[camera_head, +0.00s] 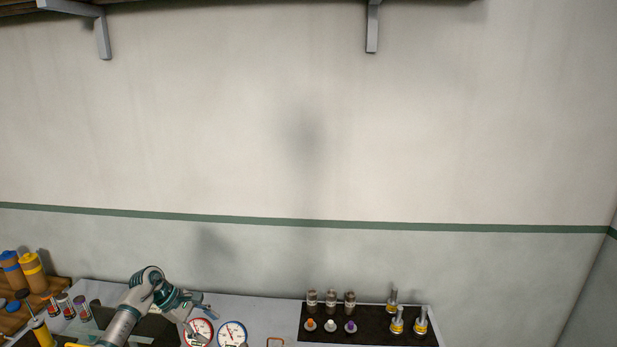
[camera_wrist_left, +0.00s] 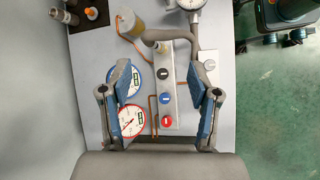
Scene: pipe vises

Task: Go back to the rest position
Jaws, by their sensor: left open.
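My left gripper (camera_head: 200,312) is over the back part of the table in the head view, near two round gauges, one red-rimmed (camera_head: 199,334) and one blue-rimmed (camera_head: 232,333). In the left wrist view its two blue-padded fingers (camera_wrist_left: 158,85) are spread wide with nothing held between them. Below and between them is a grey panel (camera_wrist_left: 178,84) with a black, a blue and a red knob. The gauges lie beside the left finger in that view, partly covered by it. My right gripper is not in view.
A black tray (camera_head: 376,323) with several small fittings stands right of the gauges. Yellow and brown cylinders (camera_head: 33,270) and small capped bottles (camera_head: 66,306) are at the left. The wall (camera_head: 300,140) rises behind, with shelf brackets (camera_head: 372,28) above. Copper-coloured pipework (camera_wrist_left: 153,112) runs by the panel.

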